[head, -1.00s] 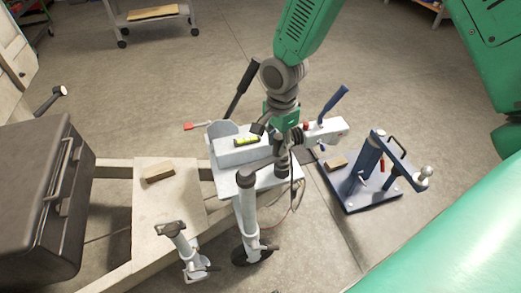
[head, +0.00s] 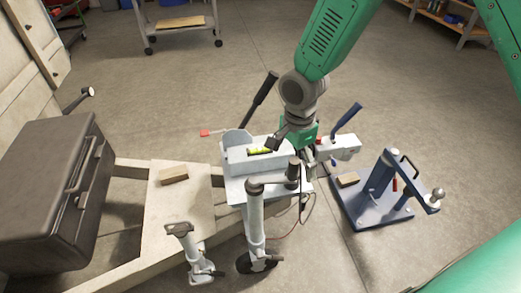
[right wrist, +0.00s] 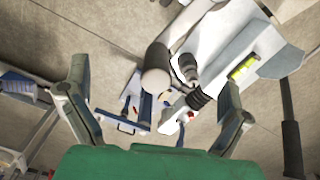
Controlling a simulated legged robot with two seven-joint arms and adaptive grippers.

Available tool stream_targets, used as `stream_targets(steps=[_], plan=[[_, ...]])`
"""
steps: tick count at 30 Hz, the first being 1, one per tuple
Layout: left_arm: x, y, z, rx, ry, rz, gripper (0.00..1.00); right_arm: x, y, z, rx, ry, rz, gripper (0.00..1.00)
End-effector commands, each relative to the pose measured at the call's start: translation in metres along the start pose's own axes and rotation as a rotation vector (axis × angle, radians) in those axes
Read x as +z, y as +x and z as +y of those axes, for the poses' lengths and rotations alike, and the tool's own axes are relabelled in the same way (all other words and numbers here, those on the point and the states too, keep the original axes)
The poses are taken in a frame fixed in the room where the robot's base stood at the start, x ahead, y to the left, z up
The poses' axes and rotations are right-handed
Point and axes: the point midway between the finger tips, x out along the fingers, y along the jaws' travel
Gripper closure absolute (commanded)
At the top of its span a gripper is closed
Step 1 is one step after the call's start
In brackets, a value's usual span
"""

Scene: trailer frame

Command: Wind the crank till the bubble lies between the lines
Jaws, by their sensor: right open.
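The jack (head: 256,222) stands upright at the trailer tongue. Its crank arm leads right to an upright grey crank handle (head: 293,172). A yellow-green level vial (head: 260,151) is set in the pale box (head: 240,165) beside it; the bubble is too small to place against the lines. My right gripper (head: 291,150) is open just above the handle. In the right wrist view the handle's rounded end (right wrist: 157,72) lies between the spread fingers (right wrist: 155,85), with no clear contact. The vial (right wrist: 243,67) shows there beyond the right finger. My left gripper is out of view.
A black lever (head: 262,98) rises behind the box. A dark case (head: 45,195) is at left. A wood block (head: 173,175) lies on the pale frame plate. A blue hitch stand (head: 376,190) is at right. A wheeled cart (head: 180,22) stands behind on open floor.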

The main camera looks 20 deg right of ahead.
Motion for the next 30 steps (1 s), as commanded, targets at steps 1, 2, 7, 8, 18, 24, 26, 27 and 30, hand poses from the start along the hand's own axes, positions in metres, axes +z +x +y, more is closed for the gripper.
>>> stream_targets(steps=[1, 2, 7, 8, 18, 24, 26, 27, 30], plan=[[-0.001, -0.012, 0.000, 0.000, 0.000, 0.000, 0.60, 0.000, -0.012, 0.000, 0.000, 0.000, 0.000, 0.00], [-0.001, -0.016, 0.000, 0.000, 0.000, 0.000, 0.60, 0.000, -0.016, 0.000, 0.000, 0.000, 0.001, 0.00], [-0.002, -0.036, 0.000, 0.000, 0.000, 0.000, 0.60, 0.001, -0.037, 0.000, 0.000, -0.001, 0.002, 0.00], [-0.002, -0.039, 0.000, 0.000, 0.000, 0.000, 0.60, 0.001, -0.040, 0.000, 0.000, -0.002, 0.002, 0.00], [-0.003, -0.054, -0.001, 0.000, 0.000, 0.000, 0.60, 0.000, -0.055, 0.000, 0.001, -0.001, 0.000, 0.00], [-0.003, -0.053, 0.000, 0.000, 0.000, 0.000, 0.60, 0.000, -0.054, 0.000, 0.001, -0.001, 0.000, 0.00], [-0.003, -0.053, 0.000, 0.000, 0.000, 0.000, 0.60, 0.000, -0.054, 0.000, 0.001, -0.001, 0.000, 0.00], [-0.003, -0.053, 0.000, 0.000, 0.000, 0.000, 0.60, 0.000, -0.054, 0.000, 0.001, -0.001, 0.000, 0.00], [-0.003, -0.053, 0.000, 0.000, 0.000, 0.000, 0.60, 0.000, -0.054, 0.000, 0.001, -0.001, 0.000, 0.00]])
